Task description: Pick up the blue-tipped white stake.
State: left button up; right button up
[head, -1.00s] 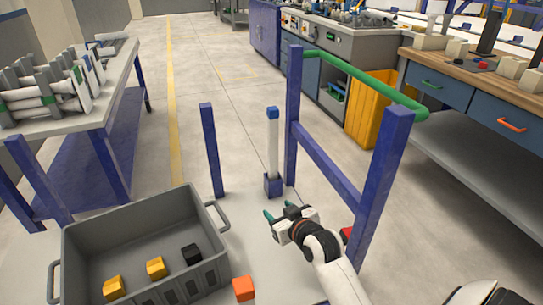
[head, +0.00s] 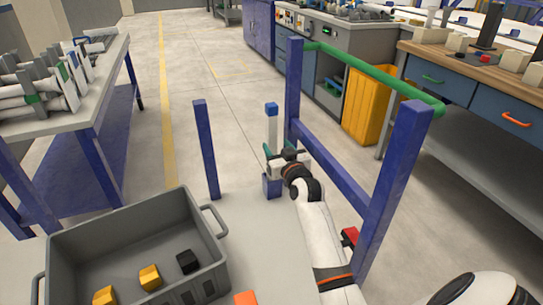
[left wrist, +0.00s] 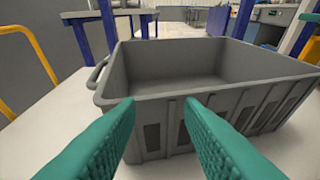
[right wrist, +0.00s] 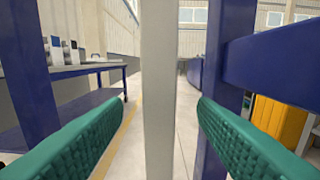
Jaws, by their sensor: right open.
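The white stake (head: 272,126) with a blue tip (head: 271,108) stands upright in a blue block (head: 271,187) on the cart's light deck. My right gripper (head: 274,152) is at the stake's lower half, its fingers open. In the right wrist view the stake (right wrist: 159,90) runs upright between the two green fingers of the right gripper (right wrist: 161,105), with a gap on both sides. Its tip is out of that view. My left gripper (left wrist: 158,110) shows only in the left wrist view, open and empty in front of the grey bin (left wrist: 215,100).
The grey bin (head: 215,250) holds yellow blocks (head: 150,278) and a black block (head: 187,262). Blue posts (head: 206,150) and a green rail (head: 375,75) frame the cart deck. A table with pipes (head: 110,65) stands at the left.

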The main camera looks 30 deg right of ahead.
aim_at(273, 143)
jog(key=b+x, duration=0.1)
jog(key=x, duration=0.1)
jog(key=b+x, duration=0.1)
jog(key=x, duration=0.1)
jog(key=shift+w+f, duration=0.2)
jog(key=shift+f, duration=0.05)
jog(key=shift+w+d, duration=0.1)
jog(key=shift+w, duration=0.3)
pick_arm(q)
notch_tip(273, 143, up, 8)
jog(key=w+d+t+h, duration=0.1)
jog(key=t+h, duration=0.1)
jog(key=t, duration=0.3)
jog(key=shift+w+d+t, duration=0.35)
jog(key=shift+w+t, duration=0.05)
pick_arm(e)
jog(key=shift+r, duration=0.1)
grip_shut()
